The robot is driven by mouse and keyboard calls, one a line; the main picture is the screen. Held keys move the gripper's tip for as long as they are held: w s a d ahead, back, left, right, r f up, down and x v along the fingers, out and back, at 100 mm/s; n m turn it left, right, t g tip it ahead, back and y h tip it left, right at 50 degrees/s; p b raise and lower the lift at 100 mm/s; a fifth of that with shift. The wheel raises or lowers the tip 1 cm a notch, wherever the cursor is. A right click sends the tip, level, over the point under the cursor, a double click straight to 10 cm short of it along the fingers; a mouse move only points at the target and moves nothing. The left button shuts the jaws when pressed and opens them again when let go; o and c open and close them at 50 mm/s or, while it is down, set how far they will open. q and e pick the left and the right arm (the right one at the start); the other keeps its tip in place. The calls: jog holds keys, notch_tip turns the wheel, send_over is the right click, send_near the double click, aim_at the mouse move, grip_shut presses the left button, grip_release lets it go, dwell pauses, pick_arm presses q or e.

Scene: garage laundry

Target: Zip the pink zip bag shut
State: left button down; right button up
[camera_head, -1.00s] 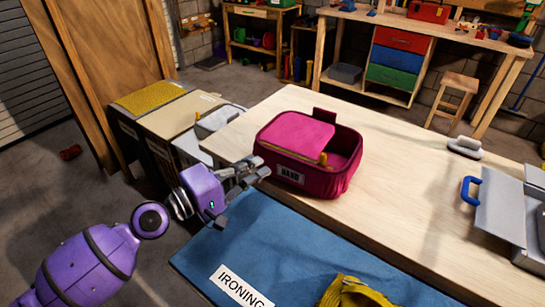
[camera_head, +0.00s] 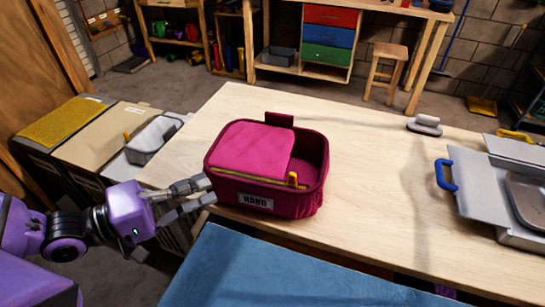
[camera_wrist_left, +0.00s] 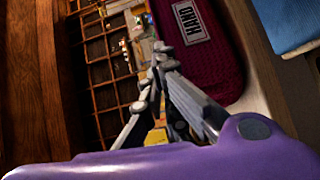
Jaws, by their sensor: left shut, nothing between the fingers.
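The pink zip bag (camera_head: 250,150) stands upright on the wooden table, with a white HAND label on its front. Its pink top flap covers the left and middle, and the right part of the opening gapes. My right gripper is out of view.
The wooden table (camera_head: 370,190) is clear to the bag's right. A blue mat (camera_head: 260,270) lies in front. A grey container with a blue handle (camera_head: 445,174) and an iron-like object (camera_head: 424,125) stand at right. Bins (camera_head: 100,140) stand off the table's left end.

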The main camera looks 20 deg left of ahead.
aim_at(265, 180)
pick_arm(q)
jog(key=shift+n+t, duration=0.3)
jog(key=shift+n, duration=0.1)
jog(key=b+x, duration=0.1)
jog(key=x, duration=0.2)
jog(key=r+b+x, duration=0.1)
jog(key=x, duration=0.3)
jog(key=r+b+x, duration=0.1)
jog(key=x, duration=0.2)
jog(key=shift+s+d, duration=0.15)
jog(key=shift+d, duration=0.45)
jog(key=shift+d+r+p, duration=0.2)
jog(key=shift+d+p, duration=0.25)
jog(key=shift+d, duration=0.5)
jog(key=shift+d+p, duration=0.3)
jog(key=shift+d, duration=0.25)
jog(key=shift+d+f+p, duration=0.25)
jog(key=shift+d+p, duration=0.05)
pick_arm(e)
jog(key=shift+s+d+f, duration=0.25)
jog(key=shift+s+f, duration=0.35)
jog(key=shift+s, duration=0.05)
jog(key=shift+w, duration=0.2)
